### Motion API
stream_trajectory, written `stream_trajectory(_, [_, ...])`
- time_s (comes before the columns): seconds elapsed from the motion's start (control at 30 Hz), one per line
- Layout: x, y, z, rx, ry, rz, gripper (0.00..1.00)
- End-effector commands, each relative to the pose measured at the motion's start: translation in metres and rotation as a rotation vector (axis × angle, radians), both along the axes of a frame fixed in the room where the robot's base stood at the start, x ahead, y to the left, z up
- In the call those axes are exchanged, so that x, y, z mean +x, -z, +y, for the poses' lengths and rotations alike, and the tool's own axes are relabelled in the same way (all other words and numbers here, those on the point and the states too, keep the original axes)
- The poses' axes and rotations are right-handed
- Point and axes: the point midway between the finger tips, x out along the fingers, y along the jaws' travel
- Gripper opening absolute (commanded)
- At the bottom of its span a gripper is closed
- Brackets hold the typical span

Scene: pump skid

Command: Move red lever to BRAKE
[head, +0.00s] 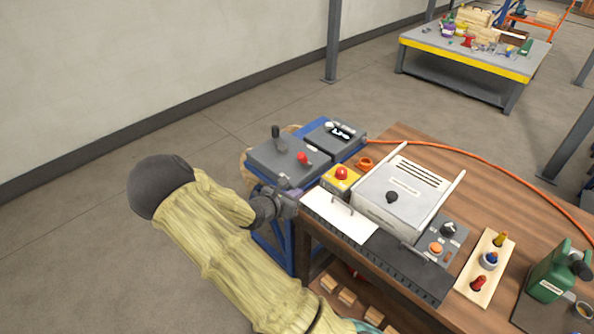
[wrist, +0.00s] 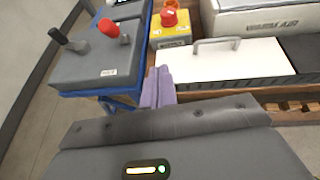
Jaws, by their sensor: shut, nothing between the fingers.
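The red lever (head: 303,158) stands on top of a dark grey control box (head: 270,160) on a blue stand. In the wrist view the red lever (wrist: 108,27) is at the upper left, with its rounded red tip leaning left. A taller black lever (head: 277,138) stands to its left on the same box, also in the wrist view (wrist: 60,37). A small white label (wrist: 108,72) on the box's front edge is too small to read. My gripper (head: 292,203) is shut and empty, in front of the box. Its purple fingers (wrist: 157,85) are apart from the red lever.
A yellow box with a red button (head: 341,175) and a white panel with a handle (head: 340,214) stand to the right on the wooden bench. A second grey box (head: 336,135) stands behind the lever box. Floor is clear to the left.

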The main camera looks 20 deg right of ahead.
Motion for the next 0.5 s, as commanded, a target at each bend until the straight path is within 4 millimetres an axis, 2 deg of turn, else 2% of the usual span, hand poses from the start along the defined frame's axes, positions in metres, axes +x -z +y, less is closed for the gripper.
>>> stream_trajectory(0.03, [0.014,0.008,0.006,-0.070,-0.088,0.039,0.00])
stream_trajectory(0.1, [0.030,0.012,0.014,-0.141,-0.184,0.082,0.00])
stream_trajectory(0.2, [0.044,0.016,0.022,-0.204,-0.271,0.119,0.00])
stream_trajectory(0.5, [0.048,0.016,0.024,-0.222,-0.298,0.131,0.00])
